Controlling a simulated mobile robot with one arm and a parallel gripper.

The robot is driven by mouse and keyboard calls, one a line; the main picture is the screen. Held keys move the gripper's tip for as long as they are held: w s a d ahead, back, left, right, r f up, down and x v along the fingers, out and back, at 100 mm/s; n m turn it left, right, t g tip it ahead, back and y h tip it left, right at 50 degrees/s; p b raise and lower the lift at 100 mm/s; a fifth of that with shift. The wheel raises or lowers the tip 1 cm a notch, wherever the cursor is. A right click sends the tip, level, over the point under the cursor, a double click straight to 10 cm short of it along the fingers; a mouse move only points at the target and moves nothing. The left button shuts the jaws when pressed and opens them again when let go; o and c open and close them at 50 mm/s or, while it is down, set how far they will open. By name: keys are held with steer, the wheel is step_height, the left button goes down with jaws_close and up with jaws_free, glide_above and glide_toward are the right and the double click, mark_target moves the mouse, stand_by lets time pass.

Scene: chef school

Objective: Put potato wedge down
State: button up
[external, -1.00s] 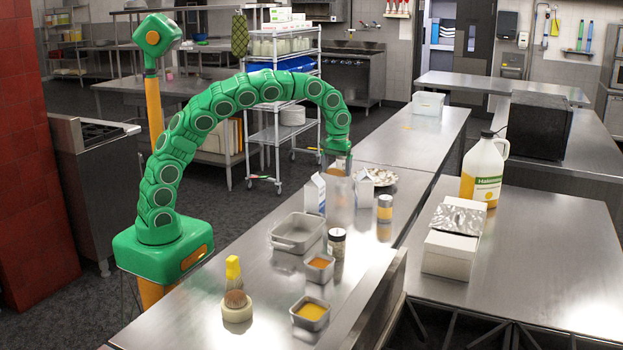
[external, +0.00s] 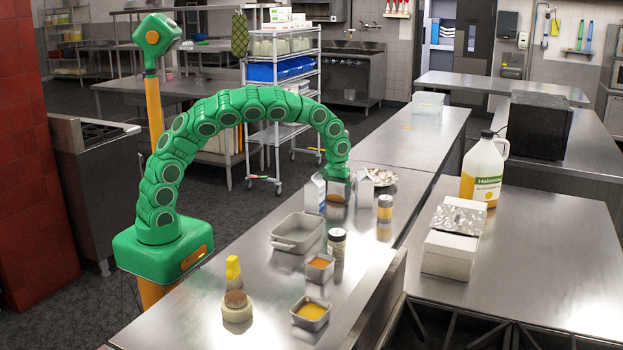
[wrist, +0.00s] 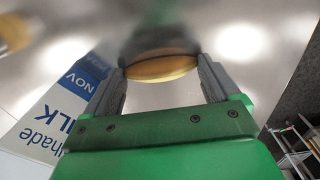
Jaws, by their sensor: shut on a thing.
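My gripper (external: 338,192) is low over the steel counter in the external view, between two cartons. In the wrist view my gripper (wrist: 161,80) has its grey fingers on either side of the potato wedge (wrist: 162,68), a yellow piece with a brown edge. The fingers are shut on it. A dark blur lies above the wedge there. In the external view the wedge is too small and covered to make out clearly. I cannot tell whether it touches the counter.
A milk carton (external: 314,194) stands close left of my gripper, also large in the wrist view (wrist: 60,110). Another carton (external: 364,190) and a shaker (external: 385,207) stand to the right. A grey tray (external: 297,244) is in front. The counter (external: 270,300) has bare patches nearer.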

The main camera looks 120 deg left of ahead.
steer(key=shift+f, duration=0.15)
steer(key=o, duration=0.8)
steer(key=shift+c, duration=0.2)
step_height(320, 180, up, 12)
